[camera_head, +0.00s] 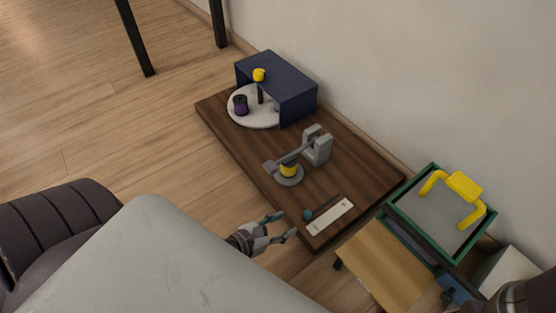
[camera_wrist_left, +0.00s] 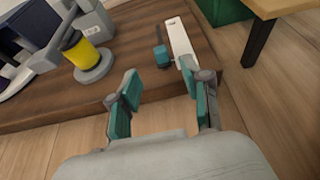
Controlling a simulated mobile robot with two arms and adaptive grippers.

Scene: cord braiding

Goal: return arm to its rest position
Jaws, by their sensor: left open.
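My left gripper (camera_head: 285,226) is open and empty, just off the front edge of the low brown wooden board (camera_head: 215,115). In the left wrist view its two teal-padded fingers (camera_wrist_left: 160,84) stand apart with nothing between them. On the board, a yellow spool (camera_head: 289,170) stands on a grey round base under a grey lever device (camera_head: 316,147). The spool also shows in the left wrist view (camera_wrist_left: 80,50).
A white strip (camera_head: 330,217) and a small teal piece (camera_head: 308,214) lie near my gripper. A white disc (camera_head: 245,117) with a purple spool (camera_head: 240,104) sits by a navy box (camera_head: 285,85). A green tray (camera_head: 408,212) with a yellow handle stands right. A wooden stool top (camera_head: 385,265) is nearby.

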